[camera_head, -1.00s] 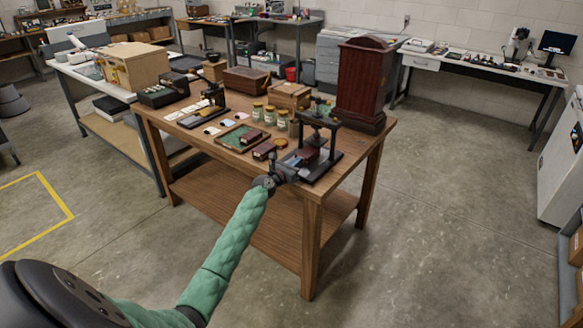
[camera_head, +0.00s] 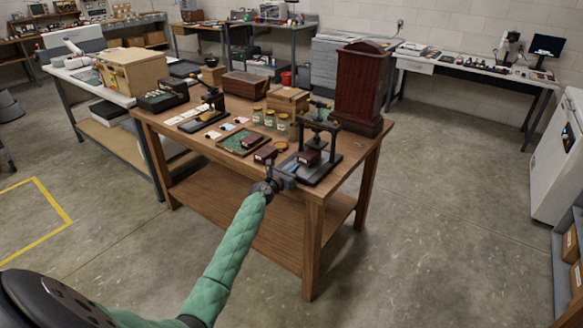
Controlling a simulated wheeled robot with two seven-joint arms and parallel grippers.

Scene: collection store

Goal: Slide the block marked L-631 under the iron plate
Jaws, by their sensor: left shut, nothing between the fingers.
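A black press (camera_head: 332,128) with a screw on top stands on the near right corner of the wooden table. A dark red block (camera_head: 309,156) lies on the press base, below its iron plate; how far under it reaches I cannot tell. Another dark red block (camera_head: 265,153) lies to the left, and a third (camera_head: 251,139) lies on a green-lined tray (camera_head: 233,143). The markings are too small to read. My left gripper (camera_head: 287,175) is shut and empty at the table's front edge, just short of the press and apart from the block. My right gripper is not in view.
Several jars (camera_head: 270,119) stand behind the tray. A tall dark red wooden case (camera_head: 360,85) stands behind the press. A small black device (camera_head: 212,101) and a wooden box (camera_head: 288,101) are farther back on the table (camera_head: 352,156).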

